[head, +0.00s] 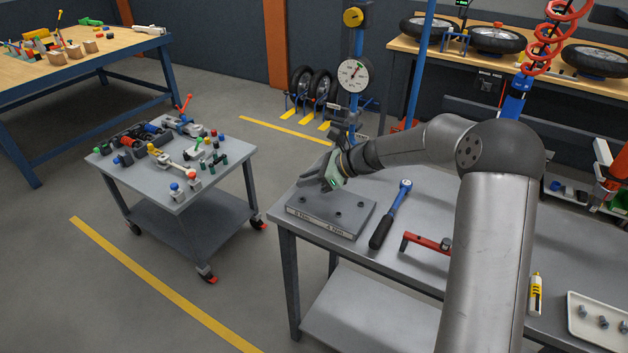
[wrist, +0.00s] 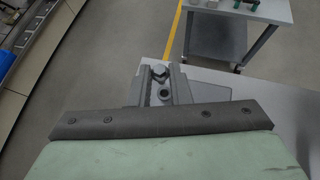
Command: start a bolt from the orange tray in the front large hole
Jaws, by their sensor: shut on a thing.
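My gripper (head: 328,180) is at the far left part of the grey plate (head: 352,223) on the workbench. In the wrist view my gripper (wrist: 161,76) is shut on a bolt (wrist: 158,72), whose hex head shows between the fingertips. The bolt's lower end is hidden, so I cannot tell whether it is in a hole. The plate has dark holes and a pale label strip on its front face. One round hole (wrist: 164,95) shows between the fingers in the wrist view. No orange tray shows; a pale tray (head: 574,322) with several bolts stands at the bottom right.
A torque wrench (head: 392,212) lies right of the plate. A red tool (head: 427,242) and a yellow-and-white bottle (head: 535,294) are further right on the workbench (head: 395,262). A grey cart (head: 222,185) with assorted parts stands to the left across a floor gap.

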